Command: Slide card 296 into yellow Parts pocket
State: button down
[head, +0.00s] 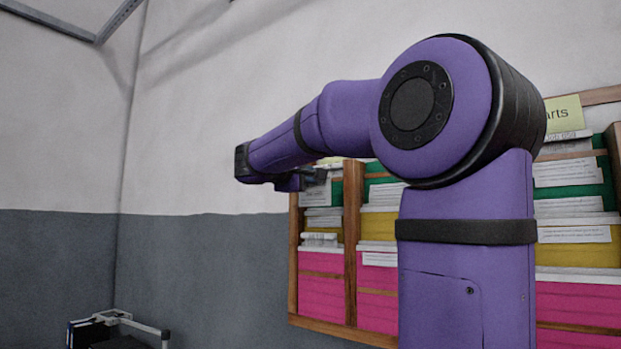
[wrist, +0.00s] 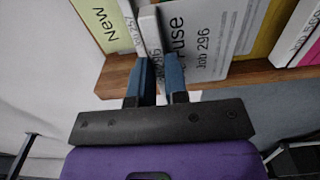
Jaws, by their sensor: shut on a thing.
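My gripper (wrist: 158,62) has two blue fingers shut on a thin white card edge (wrist: 150,30), at the left column of the rack. Partly hidden "296" lettering shows between the fingers. Just right of them a pale card face reads "...use" and "Job 296" (wrist: 203,42); I cannot tell whether it and the gripped edge are one card. In the head view my gripper (head: 300,181) is small, in front of the rack's left column, and its grip is hard to see. A yellow label ending in "arts" (head: 563,113) stands above the right column, partly hidden by my arm.
The wooden rack (head: 350,250) holds stacked pink, yellow and green pockets with white cards. A pale "New" label (wrist: 103,20) and a "257" card (wrist: 125,38) sit left of the fingers. My arm hides the rack's middle. A dark object (head: 110,330) stands low at left.

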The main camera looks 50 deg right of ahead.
jog(key=a, duration=0.6)
jog(key=shift+s+r, duration=0.2)
jog(key=shift+s, duration=0.05)
dwell(0.3)
dwell(0.8)
